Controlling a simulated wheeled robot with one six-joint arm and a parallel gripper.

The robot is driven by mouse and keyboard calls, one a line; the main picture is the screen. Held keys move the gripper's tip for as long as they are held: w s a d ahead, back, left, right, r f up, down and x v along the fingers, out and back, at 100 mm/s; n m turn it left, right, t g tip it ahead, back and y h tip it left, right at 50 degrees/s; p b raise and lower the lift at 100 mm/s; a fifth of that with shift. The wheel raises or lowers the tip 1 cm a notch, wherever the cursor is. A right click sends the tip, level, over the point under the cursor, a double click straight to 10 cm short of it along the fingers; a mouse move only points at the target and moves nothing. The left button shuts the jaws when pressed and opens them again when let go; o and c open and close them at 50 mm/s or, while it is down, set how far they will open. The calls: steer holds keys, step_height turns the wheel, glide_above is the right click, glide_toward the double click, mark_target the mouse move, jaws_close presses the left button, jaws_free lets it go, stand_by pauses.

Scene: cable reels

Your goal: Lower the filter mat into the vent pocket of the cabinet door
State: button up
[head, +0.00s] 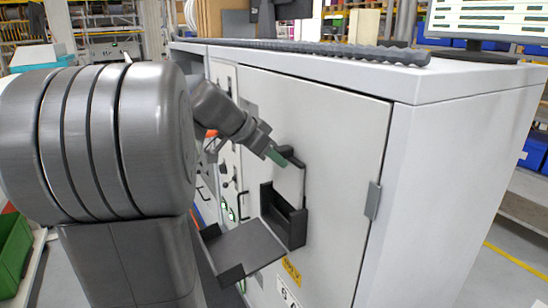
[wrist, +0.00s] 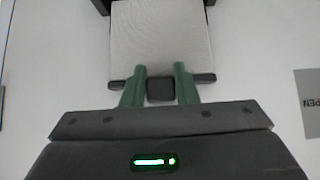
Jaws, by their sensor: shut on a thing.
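The filter mat (head: 290,184) is a pale flat panel, upright in front of the cabinet door (head: 335,150). My gripper (head: 278,157) is shut on the dark tab at its upper edge. In the wrist view, the green fingers of my gripper (wrist: 160,80) clasp that tab, and the pale mat (wrist: 160,38) extends away from them. The black vent pocket (head: 297,228) is on the door, below the mat. The mat's lower edge is at the pocket's top; whether it is inside is unclear. Dark pocket edges (wrist: 210,3) flank the mat's far end in the wrist view.
A door handle (head: 373,200) is at right, and a yellow label (head: 291,270) is below the pocket. A dark ridged strip (head: 340,50) lies on the cabinet top. My arm hides much at left.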

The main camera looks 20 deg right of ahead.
steer(key=shift+f, duration=0.1)
stand_by(0.3)
steer(key=shift+f+b, duration=2.2)
steer(key=shift+b, duration=0.15)
steer(key=shift+f, duration=0.1)
steer(key=shift+f+b, duration=1.95)
steer(key=shift+b, duration=0.15)
steer(key=o, duration=1.6)
steer(key=shift+o, duration=0.2)
steer(key=shift+r, duration=0.1)
